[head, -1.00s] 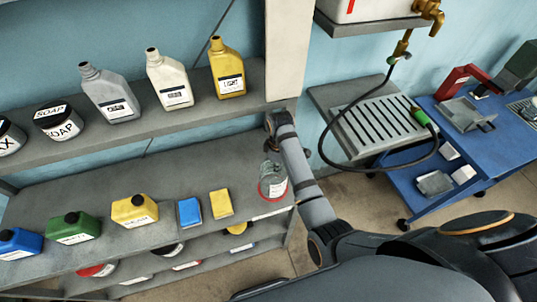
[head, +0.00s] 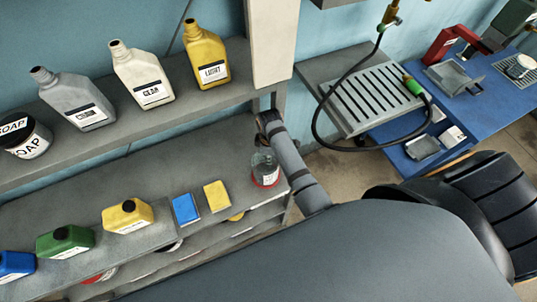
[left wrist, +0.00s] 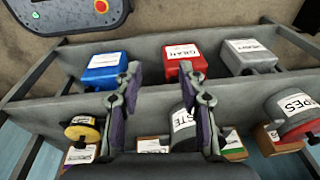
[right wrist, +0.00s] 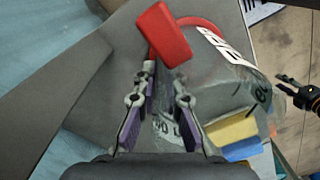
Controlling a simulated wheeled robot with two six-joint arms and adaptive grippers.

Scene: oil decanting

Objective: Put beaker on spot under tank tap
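The beaker (head: 265,173), clear glass with a red band and white label, stands on the lower shelf at its right end. In the right wrist view its clear wall (right wrist: 240,75) lies right of the fingers, and a red block-like part (right wrist: 165,35) is just past the fingertips. My right gripper (right wrist: 164,72) is open, fingers apart; its wrist (head: 264,122) shows just behind the beaker in the head view. My left gripper (left wrist: 163,78) is open and empty, facing shelves of containers. The slotted tray (head: 375,100) lies below the brass tap fitting (head: 389,14); the tank is out of view.
A black hose (head: 320,115) loops over the tray. Yellow (head: 217,196) and blue (head: 186,208) blocks stand left of the beaker. Bottles (head: 142,75) line the upper shelf. A blue cart (head: 480,115) stands at right. A shelf post (head: 272,45) rises beside the beaker.

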